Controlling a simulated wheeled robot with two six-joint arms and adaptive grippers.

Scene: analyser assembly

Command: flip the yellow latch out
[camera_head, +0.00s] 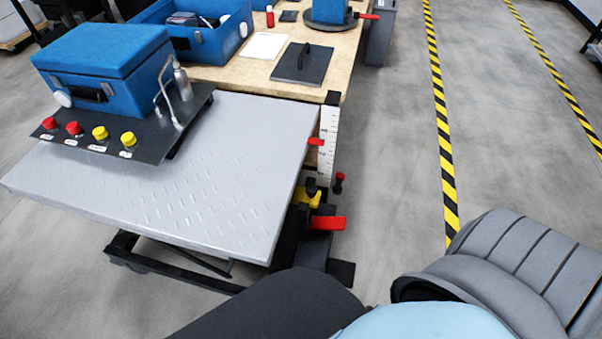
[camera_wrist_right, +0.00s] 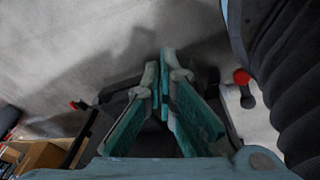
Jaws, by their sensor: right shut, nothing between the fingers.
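The yellow latch (camera_head: 307,197) is a small part low at the right side of the lift table, just above a red pedal-like lever (camera_head: 327,223). It is partly hidden among dark parts, and I cannot tell its exact angle. I cannot make it out in the right wrist view. My right gripper (camera_wrist_right: 164,62) shows in the right wrist view, with its teal fingers together and empty over the grey floor. Its fingers do not show in the head view, so its distance from the latch is unclear. My left gripper is in neither view.
The lift table's grey top (camera_head: 215,185) carries a black panel with red and yellow knobs and a blue box (camera_head: 105,60). A white scale (camera_head: 328,140) with a red pointer stands at its right edge. A wooden bench (camera_head: 255,78) adjoins behind. Floor to the right is clear.

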